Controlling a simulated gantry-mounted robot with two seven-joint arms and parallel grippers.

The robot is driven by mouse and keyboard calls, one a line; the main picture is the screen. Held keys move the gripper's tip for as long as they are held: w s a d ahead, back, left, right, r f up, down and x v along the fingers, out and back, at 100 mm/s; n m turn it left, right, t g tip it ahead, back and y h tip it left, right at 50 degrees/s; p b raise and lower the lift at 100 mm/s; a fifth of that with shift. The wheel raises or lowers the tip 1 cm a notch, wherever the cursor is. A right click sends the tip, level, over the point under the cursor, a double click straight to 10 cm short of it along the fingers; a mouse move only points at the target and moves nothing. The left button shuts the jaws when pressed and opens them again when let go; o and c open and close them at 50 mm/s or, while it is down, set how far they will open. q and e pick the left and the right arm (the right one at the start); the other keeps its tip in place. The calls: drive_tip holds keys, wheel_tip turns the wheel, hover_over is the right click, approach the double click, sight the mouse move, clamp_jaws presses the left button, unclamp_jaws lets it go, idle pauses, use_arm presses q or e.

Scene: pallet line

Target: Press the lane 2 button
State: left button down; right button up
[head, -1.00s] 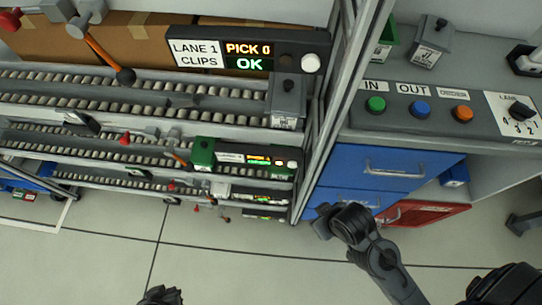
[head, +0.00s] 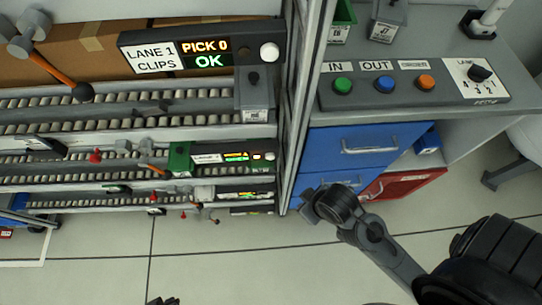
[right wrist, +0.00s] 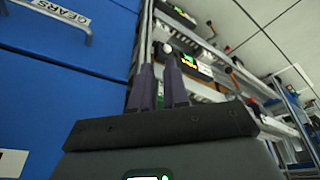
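The second display down the rack (head: 234,157), its label too small to read, has a pale round button (head: 270,156) at its right end. Above it, the large lane 1 display (head: 205,50) reads PICK 0 and OK, with a white button (head: 269,52). My right arm reaches from the lower right to in front of the blue drawers; its fingertips are not distinguishable there. In the right wrist view my right gripper (right wrist: 160,84) has its fingers close together and empty. A white button (right wrist: 167,48) and lit display (right wrist: 194,65) lie beyond the tips. A dark piece of my left gripper (head: 161,301) shows at the bottom edge.
A metal rack post (head: 297,110) stands between the rack and the workbench. The bench has green, blue and orange buttons (head: 343,84) and a lane dial (head: 480,73). Blue drawers (head: 350,148) and a red drawer (head: 402,184) are below. The floor is open in front.

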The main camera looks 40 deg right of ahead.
clamp_jaws()
drive_tip(key=shift+a, duration=0.15)
idle(0.9)
drive_tip(key=shift+w+r, duration=0.1)
idle(0.4)
